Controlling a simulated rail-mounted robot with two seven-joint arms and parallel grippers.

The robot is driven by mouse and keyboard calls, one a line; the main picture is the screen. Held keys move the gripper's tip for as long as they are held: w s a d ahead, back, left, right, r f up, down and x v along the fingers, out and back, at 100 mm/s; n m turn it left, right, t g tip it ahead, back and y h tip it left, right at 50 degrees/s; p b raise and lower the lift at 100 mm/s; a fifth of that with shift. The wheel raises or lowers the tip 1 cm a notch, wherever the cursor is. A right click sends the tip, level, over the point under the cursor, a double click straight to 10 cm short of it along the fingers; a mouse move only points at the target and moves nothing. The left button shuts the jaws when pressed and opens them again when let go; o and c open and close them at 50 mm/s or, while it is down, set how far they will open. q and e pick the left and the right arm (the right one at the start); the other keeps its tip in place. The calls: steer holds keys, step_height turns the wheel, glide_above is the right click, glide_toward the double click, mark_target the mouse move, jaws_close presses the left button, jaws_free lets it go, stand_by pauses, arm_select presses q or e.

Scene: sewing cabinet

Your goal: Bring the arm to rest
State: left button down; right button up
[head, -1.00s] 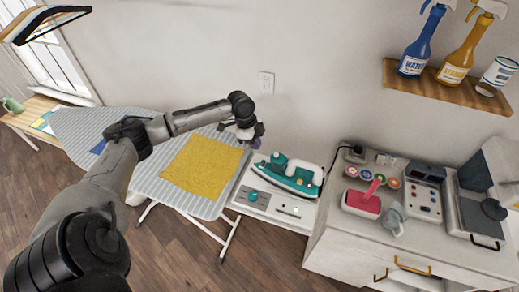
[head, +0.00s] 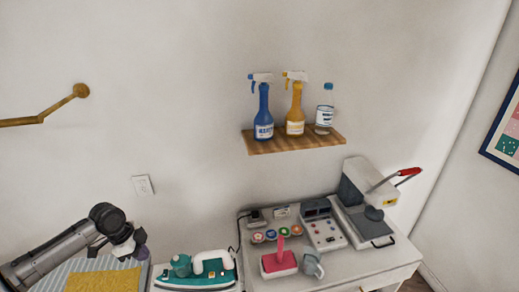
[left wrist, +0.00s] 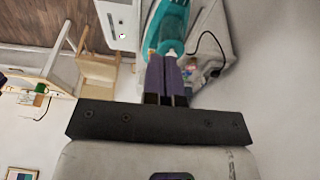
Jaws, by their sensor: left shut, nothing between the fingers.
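My left arm comes in at the lower left of the head view. Its gripper (head: 140,246) is above the back right corner of the ironing board, beside the yellow cloth (head: 102,280) and left of the iron. In the left wrist view the two purple fingers (left wrist: 166,68) are together with nothing between them. They overlap the teal iron (left wrist: 168,28) in that picture, but whether they touch it cannot be told; in the head view they are apart from it. My right gripper is not in view.
The teal and white iron (head: 197,270) stands right of the board. A cabinet (head: 345,268) holds a pink-handled item (head: 279,262), a grey mug (head: 312,266) and a press (head: 365,215). A wall shelf (head: 292,142) carries several bottles.

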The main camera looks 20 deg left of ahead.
arm_select(q)
step_height(320, 180, up, 4)
steer(key=w+d+n+t+y, duration=0.2)
steer(key=n+t+y, duration=0.15)
steer(key=y, duration=0.35)
steer(key=s+d+f+n+t, duration=0.1)
steer(key=s+d+f+t, duration=0.15)
steer(key=d, duration=1.05)
steer(key=s+d+f+n+g+h, duration=0.2)
steer(key=s+d+f, duration=0.55)
steer(key=s, duration=0.35)
steer(key=s+d+f+n+g+h, duration=0.25)
steer(key=s+d+f, duration=0.55)
steer(key=s, duration=0.4)
step_height(320, 180, up, 22)
steer(key=p, duration=2)
steer(key=shift+d+p, duration=0.35)
